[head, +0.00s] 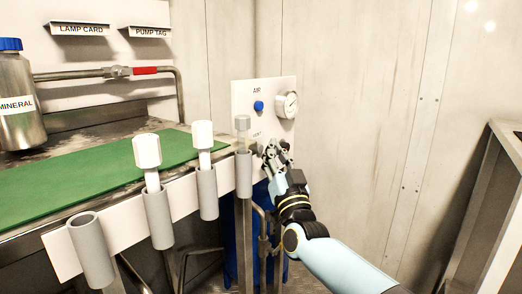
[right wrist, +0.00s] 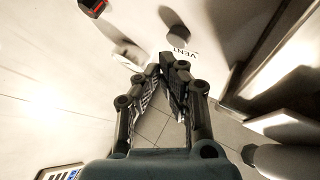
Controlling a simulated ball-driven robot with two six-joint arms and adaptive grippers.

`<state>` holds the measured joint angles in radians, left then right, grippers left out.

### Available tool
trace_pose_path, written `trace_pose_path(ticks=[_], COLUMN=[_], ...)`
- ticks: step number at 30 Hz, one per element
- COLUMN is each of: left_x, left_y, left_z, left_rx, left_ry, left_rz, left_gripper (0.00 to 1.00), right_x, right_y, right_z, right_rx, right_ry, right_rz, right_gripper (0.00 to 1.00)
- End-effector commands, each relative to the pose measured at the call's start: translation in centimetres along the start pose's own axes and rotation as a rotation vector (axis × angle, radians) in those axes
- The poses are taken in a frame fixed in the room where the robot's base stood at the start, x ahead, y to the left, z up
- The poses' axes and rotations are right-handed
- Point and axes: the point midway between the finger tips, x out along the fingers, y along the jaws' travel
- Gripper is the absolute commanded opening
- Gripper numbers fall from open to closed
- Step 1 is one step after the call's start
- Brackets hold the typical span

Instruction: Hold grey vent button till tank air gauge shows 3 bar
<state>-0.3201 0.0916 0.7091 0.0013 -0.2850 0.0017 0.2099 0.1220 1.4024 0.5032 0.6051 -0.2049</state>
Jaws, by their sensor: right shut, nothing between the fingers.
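The white air panel (head: 243,92) stands at the back of the bench with a blue button (head: 258,106) and a round gauge (head: 287,105); its reading is too small to tell. In the right wrist view the grey vent button (right wrist: 180,38) sticks out beside the VENT lettering (right wrist: 180,53). In the head view it is mostly hidden behind a clear-topped holder and my gripper. My right gripper (head: 270,150) is shut and empty in front of the panel's lower part. In the wrist view its fingertips (right wrist: 168,64) appear near the lettering, apart from the button. My left gripper is not in view.
A row of grey tube holders (head: 157,218), some with white-capped cartridges (head: 147,151), lines the bench front left of my right arm. A green mat (head: 100,175) and a MINERAL bottle (head: 18,100) are on the bench. A metal frame (head: 485,215) stands at right.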

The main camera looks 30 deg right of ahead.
Motion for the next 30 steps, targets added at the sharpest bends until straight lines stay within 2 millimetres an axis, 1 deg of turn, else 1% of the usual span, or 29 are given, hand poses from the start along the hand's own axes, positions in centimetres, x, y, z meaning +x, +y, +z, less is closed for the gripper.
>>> trace_pose_path(ticks=[5, 12, 16, 22, 30], left_x=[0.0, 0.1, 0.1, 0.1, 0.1], left_y=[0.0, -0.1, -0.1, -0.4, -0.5], left_z=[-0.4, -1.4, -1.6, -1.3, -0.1], left_rx=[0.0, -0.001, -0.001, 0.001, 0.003], left_ry=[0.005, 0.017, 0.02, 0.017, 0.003], left_rz=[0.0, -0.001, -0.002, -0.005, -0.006], left_gripper=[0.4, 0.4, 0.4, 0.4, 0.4], right_x=[0.0, 0.0, 0.0, 0.0, 0.6], right_y=[0.0, 0.0, 0.0, 0.0, -0.4], right_z=[0.0, 0.0, 0.0, 0.0, 0.4], right_rx=[0.0, 0.0, 0.0, 0.0, 0.001], right_ry=[0.0, 0.0, 0.0, 0.0, -0.001], right_rz=[0.0, 0.0, 0.0, 0.0, 0.0], right_gripper=[0.0, 0.0, 0.0, 0.0, 0.0])
